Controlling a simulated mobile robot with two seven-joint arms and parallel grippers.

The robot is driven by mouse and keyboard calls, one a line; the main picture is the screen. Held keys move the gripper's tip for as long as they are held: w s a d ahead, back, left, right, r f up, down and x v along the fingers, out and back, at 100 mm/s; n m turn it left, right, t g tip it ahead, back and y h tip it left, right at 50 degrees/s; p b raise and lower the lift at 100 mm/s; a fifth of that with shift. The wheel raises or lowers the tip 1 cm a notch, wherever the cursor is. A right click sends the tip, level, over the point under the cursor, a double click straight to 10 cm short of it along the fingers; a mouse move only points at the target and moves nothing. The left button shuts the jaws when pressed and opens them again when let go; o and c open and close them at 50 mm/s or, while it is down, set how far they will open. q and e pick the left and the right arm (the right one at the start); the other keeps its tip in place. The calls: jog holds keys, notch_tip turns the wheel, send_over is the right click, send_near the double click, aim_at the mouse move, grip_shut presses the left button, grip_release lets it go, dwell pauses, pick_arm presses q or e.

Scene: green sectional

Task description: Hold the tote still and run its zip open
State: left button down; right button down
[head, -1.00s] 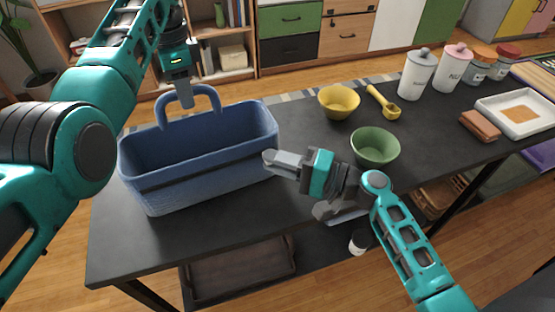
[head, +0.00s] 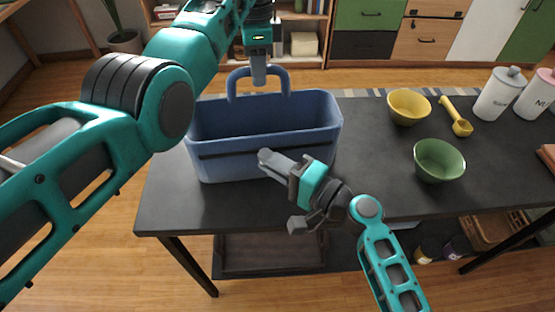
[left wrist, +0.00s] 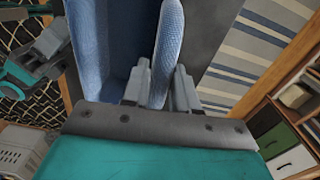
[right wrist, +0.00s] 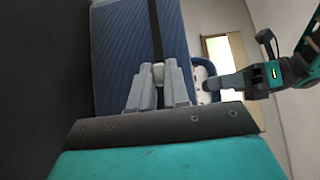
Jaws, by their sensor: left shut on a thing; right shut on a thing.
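The blue tote (head: 225,170) stands upright on the dark table with its top open. A dark zip line (head: 220,151) runs across its front face. My left gripper (head: 259,80) is shut on the tote's raised back handle (head: 284,82), which also shows between its fingers in the left wrist view (left wrist: 168,45). My right gripper (head: 264,158) is at the middle of the front face, on the zip line. In the right wrist view its fingers are shut on a small pale zip pull (right wrist: 158,72), with the dark line running on beyond it. The fingers hide most of the pull.
A yellow bowl (head: 409,106), a yellow scoop (head: 458,120) and a green bowl (head: 439,160) stand to the tote's right. White and pink canisters (head: 499,93) are further right. The table's front edge is close below the tote; the table (head: 375,170) is bare between tote and bowls.

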jog(key=c, duration=1.1)
grip_release()
jog(key=v, duration=1.2)
jog(key=shift+o, duration=0.5)
